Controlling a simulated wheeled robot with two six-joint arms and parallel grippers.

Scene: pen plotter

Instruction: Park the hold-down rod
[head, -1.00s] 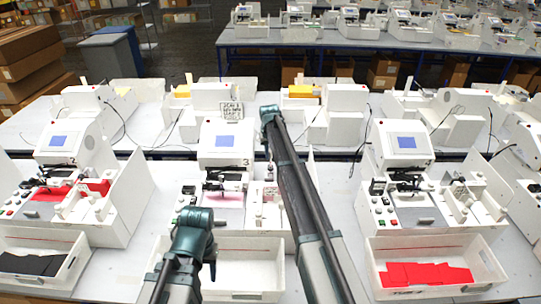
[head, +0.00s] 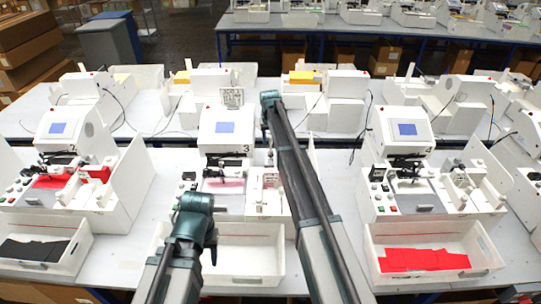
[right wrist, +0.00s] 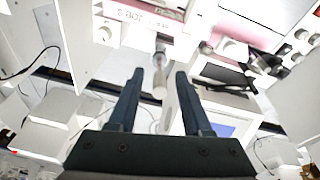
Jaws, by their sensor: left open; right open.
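The plotter marked 3 (head: 226,133) stands in the middle of the near table, with a pink sheet (head: 222,187) on its bed. In the right wrist view a pale cylinder with a metal shaft (right wrist: 160,82) stands between the fingers; I take it for the hold-down rod, but cannot be sure. My right gripper (right wrist: 158,76) is open around it, with visible gaps on both sides. In the head view my right arm hides much of the plotter's right side. My left gripper (head: 213,256) hangs above the plotter's white front tray (head: 250,262); its fingers are barely visible.
A plotter with a tray of red sheets (head: 425,259) stands at right. Another with a tray of black sheets (head: 35,250) stands at left. White side walls (head: 135,187) rise between the stations. A small printed sign (head: 232,98) stands behind the plotter.

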